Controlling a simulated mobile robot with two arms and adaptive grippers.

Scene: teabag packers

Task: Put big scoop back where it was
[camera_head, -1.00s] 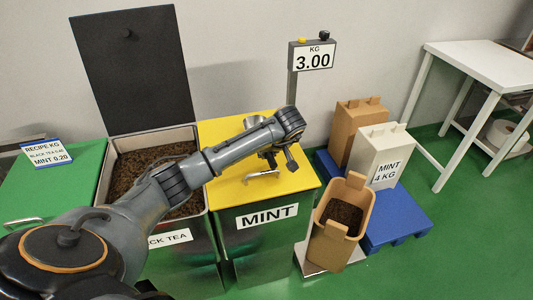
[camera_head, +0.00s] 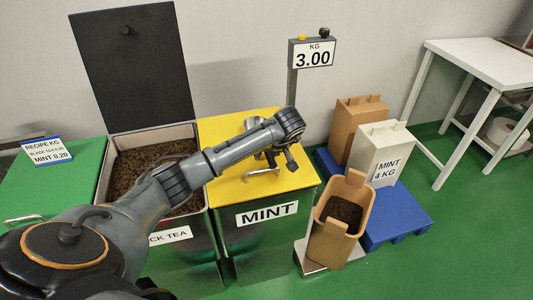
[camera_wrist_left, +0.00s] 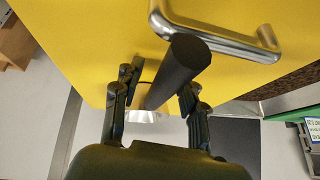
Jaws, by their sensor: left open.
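The big scoop lies on the yellow lid (camera_head: 225,130) of the mint bin. In the left wrist view its dark round handle (camera_wrist_left: 180,70) runs between my left gripper's fingers, and part of its metal bowl (camera_wrist_left: 143,116) shows beyond them. In the head view a metal part of the scoop (camera_head: 252,122) shows behind my left arm; the rest is mostly hidden. My left gripper (camera_head: 280,160) is low over the lid, open, with its fingers (camera_wrist_left: 160,88) on either side of the handle. I cannot tell whether they touch it. My right gripper is not in view.
A curved metal lid handle (camera_wrist_left: 225,42) is close to the scoop handle. The black tea bin (camera_head: 202,225) stands open on the left. A brown container of tea (camera_head: 329,245) stands on the scale, whose display (camera_head: 312,54) reads 3.00. Bags stand on a blue pallet (camera_head: 400,220).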

